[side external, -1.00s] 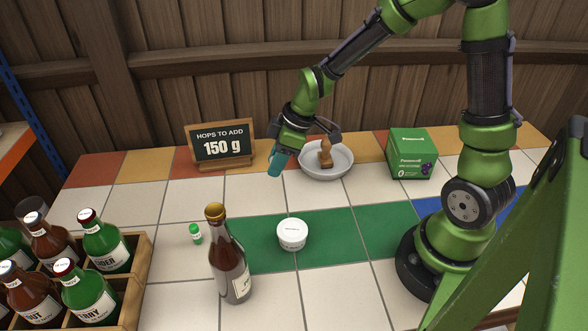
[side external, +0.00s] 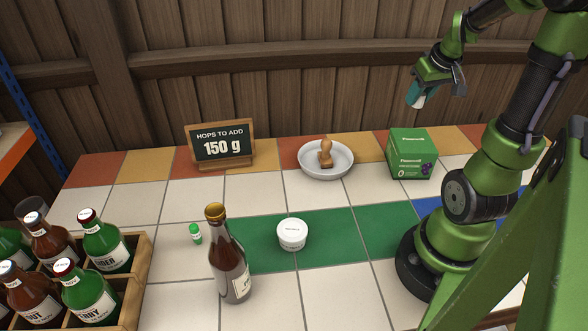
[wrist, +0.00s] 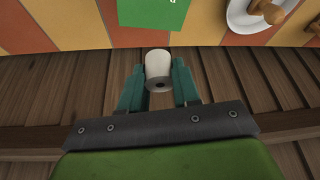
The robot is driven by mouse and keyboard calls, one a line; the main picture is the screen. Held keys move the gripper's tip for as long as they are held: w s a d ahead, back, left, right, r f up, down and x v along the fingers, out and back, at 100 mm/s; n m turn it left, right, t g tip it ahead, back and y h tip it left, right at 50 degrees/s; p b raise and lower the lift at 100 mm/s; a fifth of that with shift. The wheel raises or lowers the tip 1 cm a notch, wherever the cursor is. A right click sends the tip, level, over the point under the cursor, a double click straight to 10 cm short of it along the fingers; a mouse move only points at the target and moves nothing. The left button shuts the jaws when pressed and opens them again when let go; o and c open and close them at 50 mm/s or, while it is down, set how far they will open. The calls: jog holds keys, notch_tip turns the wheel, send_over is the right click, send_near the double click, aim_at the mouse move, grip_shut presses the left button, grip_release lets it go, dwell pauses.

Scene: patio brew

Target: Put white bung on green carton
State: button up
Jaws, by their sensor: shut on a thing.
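My gripper (side external: 418,96) is raised above and behind the green carton (side external: 412,155), in front of the wooden wall. In the wrist view my gripper (wrist: 158,88) is shut on the white bung (wrist: 157,62), a pale plug with a dark hole in its end facing the camera. The bung is barely discernible between the fingers in the side view. The carton stands upright on the back part of the tiled table, its top bare. Its green face also shows at the top of the wrist view (wrist: 152,12), apart from the bung.
A shallow white bowl (side external: 309,172) holding a wooden stamp-like piece (side external: 326,153) stands left of the carton. Further left is a chalkboard sign (side external: 221,145). A brown bottle (side external: 231,265), white tub (side external: 292,234), small green vial (side external: 195,233) and bottle crate (side external: 135,283) stand nearer the camera.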

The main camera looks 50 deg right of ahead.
aim_at(406, 130)
jog(key=shift+f, duration=4)
jog(key=shift+f, duration=0.15)
jog(key=o, duration=1)
